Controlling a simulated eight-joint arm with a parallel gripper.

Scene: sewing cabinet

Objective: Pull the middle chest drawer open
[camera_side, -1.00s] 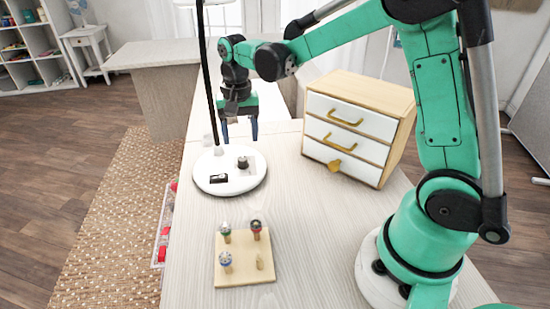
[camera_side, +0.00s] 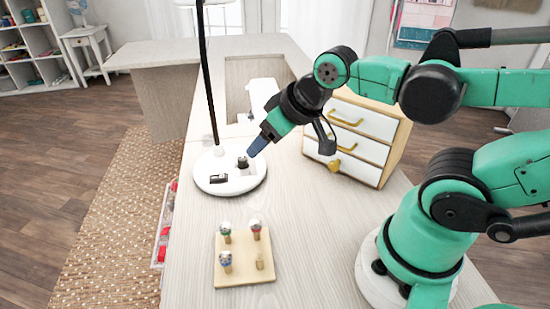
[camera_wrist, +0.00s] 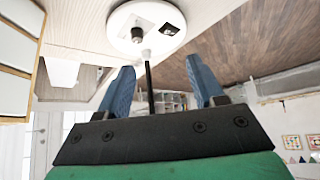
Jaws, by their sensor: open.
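A wooden chest (camera_side: 400,140) with white drawer fronts stands at the back right of the table. Its middle drawer (camera_side: 365,148) looks closed, its front level with the others; its yellow handle is partly hidden behind my wrist. The top drawer has a yellow bar handle (camera_side: 345,119) and the bottom one a yellow knob (camera_side: 334,165). My gripper (camera_side: 253,152) is open and empty, left of the chest and above the lamp base, pointing down and left, apart from the drawers. In the wrist view its blue fingers (camera_wrist: 164,78) are spread, and the chest (camera_wrist: 14,72) shows at the left edge.
The round white lamp base (camera_side: 215,186) with small dark items and a thin upright pole stands below and left of my gripper. A wooden board (camera_side: 240,280) with several pegs and spools lies in front. Table between board and chest is clear.

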